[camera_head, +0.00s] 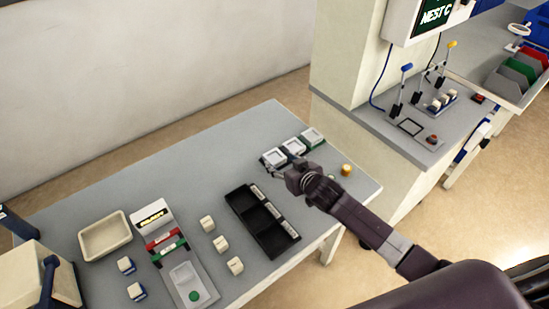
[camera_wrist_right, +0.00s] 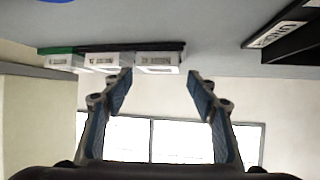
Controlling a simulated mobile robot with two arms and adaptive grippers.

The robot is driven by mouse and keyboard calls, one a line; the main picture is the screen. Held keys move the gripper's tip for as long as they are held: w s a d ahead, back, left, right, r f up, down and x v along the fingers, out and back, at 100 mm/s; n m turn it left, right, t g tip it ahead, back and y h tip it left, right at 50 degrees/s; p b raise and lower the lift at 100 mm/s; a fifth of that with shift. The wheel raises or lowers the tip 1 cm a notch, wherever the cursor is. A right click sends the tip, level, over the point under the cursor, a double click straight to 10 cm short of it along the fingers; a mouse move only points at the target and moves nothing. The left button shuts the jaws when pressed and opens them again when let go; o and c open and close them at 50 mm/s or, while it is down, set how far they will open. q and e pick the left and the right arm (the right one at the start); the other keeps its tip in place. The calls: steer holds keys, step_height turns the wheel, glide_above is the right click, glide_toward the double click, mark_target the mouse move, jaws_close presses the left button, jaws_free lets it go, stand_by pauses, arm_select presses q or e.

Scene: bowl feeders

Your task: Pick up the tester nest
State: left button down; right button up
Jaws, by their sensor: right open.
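Three white square blocks with recessed tops, which look like the nests, stand in a row at the table's far edge: left (camera_head: 273,158), middle (camera_head: 293,146) and right (camera_head: 312,137). I cannot tell which is the tester nest. My right gripper (camera_head: 279,170) is at the near side of the left block, partly covering the row's front. In the right wrist view my right gripper (camera_wrist_right: 160,85) is open and empty. One white block (camera_wrist_right: 157,61) shows just beyond the gap between its fingertips, with two more to its left. My left gripper is not in view.
A black tray with compartments (camera_head: 243,203) lies left of my right arm. White cubes (camera_head: 220,244), a beige bin (camera_head: 104,237) and a panel (camera_head: 184,278) occupy the table's left part. A tester bench (camera_head: 378,121) stands behind, right.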

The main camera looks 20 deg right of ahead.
mark_target(273, 154)
steer(key=x, duration=0.3)
steer(key=shift+w, duration=0.4)
steer(key=shift+w+f, duration=0.3)
steer(key=shift+w, duration=0.15)
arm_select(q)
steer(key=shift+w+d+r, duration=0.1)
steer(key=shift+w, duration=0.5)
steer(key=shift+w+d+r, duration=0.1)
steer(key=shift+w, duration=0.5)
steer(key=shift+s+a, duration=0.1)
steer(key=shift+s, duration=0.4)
arm_select(e)
steer(key=c, duration=1)
